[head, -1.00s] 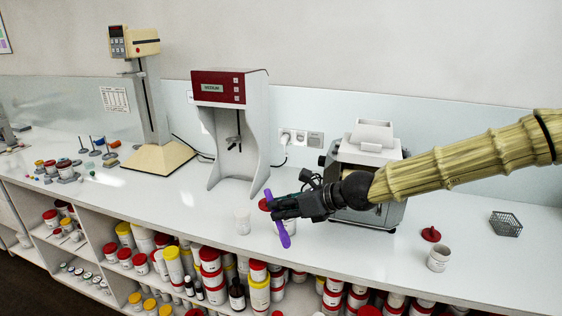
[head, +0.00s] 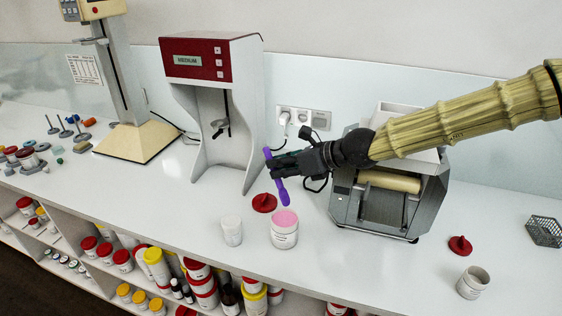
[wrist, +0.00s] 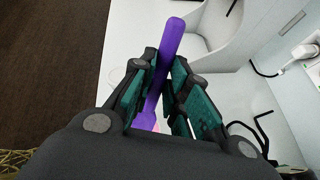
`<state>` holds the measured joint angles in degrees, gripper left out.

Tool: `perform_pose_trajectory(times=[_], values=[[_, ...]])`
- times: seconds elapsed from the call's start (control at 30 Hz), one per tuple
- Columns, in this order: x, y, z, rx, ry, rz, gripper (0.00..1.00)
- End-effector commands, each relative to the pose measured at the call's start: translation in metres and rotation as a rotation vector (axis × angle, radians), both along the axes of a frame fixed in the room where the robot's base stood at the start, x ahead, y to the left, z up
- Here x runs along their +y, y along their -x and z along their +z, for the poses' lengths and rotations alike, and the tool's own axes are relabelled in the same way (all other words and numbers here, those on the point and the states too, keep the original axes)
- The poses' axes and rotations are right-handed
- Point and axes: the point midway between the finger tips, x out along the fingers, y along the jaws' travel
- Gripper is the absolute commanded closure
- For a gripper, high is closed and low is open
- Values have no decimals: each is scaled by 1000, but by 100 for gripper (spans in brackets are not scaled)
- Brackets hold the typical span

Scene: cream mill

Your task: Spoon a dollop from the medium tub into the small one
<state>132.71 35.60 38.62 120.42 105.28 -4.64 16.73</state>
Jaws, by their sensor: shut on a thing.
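My gripper (head: 277,168) is shut on a long purple spoon (head: 282,195), which also shows between the fingers in the wrist view (wrist: 172,45). The spoon is near upright, its wide end down, just above a white tub with pink cream (head: 284,238) as the head view shows it. I cannot tell whether it touches the cream. A smaller white tub (head: 232,232) stands just left of the pink one; its inside is not clear. Another open white tub (head: 471,285) stands far right, its inside pale grey. No cream shows clearly on the spoon.
A red lid (head: 264,203) lies behind the pink tub, another red lid (head: 460,245) by the right tub. A red-topped mixer (head: 210,62) and a roller mill (head: 385,200) stand behind. A wire basket (head: 544,232) is far right.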

Motion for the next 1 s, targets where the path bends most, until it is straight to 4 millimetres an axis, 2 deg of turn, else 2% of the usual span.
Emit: perform_pose_trajectory(times=[0.33,1.0], values=[[2,-8,-25,8,0,0,100],[1,-7,-66,7,-1,-1,100]])
